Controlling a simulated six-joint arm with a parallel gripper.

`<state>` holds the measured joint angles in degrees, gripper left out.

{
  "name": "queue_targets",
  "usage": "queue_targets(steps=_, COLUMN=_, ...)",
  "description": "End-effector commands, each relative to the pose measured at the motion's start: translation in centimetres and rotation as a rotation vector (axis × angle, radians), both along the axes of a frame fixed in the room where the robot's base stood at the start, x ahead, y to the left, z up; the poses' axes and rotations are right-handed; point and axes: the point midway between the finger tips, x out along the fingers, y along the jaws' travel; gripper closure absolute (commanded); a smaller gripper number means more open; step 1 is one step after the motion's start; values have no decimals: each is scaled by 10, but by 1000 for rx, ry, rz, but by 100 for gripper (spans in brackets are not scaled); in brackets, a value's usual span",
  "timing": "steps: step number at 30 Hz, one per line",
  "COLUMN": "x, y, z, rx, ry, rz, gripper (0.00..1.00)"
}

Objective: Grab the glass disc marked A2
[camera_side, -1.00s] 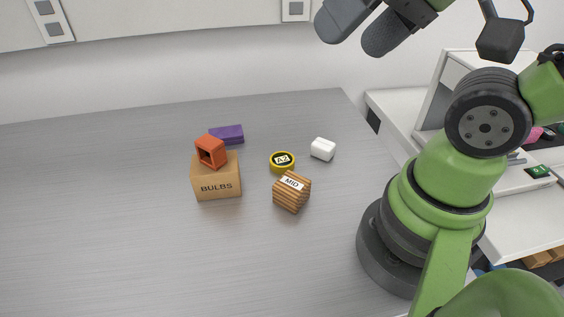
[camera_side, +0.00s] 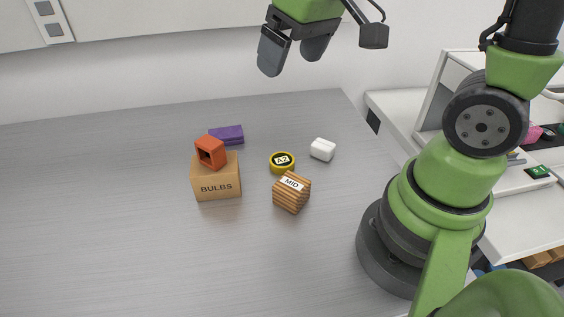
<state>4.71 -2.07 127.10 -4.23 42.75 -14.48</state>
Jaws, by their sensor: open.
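The disc marked A2 (camera_side: 282,167) lies on the grey table. It has a yellow rim and a dark top with a white A2 label. It sits just behind the striped wooden block marked MID, and I cannot tell whether they touch. My gripper (camera_side: 293,63) is open and empty, with its two dark fingers pointing down. It hangs high above the table near the back wall in the picture, well above the disc and apart from it.
A cardboard box marked BULBS (camera_side: 217,187) stands left of the disc, with an orange hollow block (camera_side: 210,152) on top. A purple block (camera_side: 233,134) lies behind it. The MID block (camera_side: 291,199) is in front, a white block (camera_side: 322,149) to the right. The table's left (camera_side: 90,220) is clear.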

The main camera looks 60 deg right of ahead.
Motion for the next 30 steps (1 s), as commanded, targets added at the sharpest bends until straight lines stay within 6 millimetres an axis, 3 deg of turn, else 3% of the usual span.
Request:
queue_targets(steps=6, x=40, y=-24, z=-75, rx=-68, ry=176, rz=146, gripper=11)
queue_targets(steps=12, x=52, y=-38, z=-134, rx=-91, ry=281, rz=258, gripper=11)
queue_targets(steps=24, x=53, y=-43, z=-191, rx=-95, ry=320, rz=304, gripper=11)
queue_targets(steps=30, x=53, y=-43, z=-207, rx=-95, ry=317, rz=302, gripper=11)
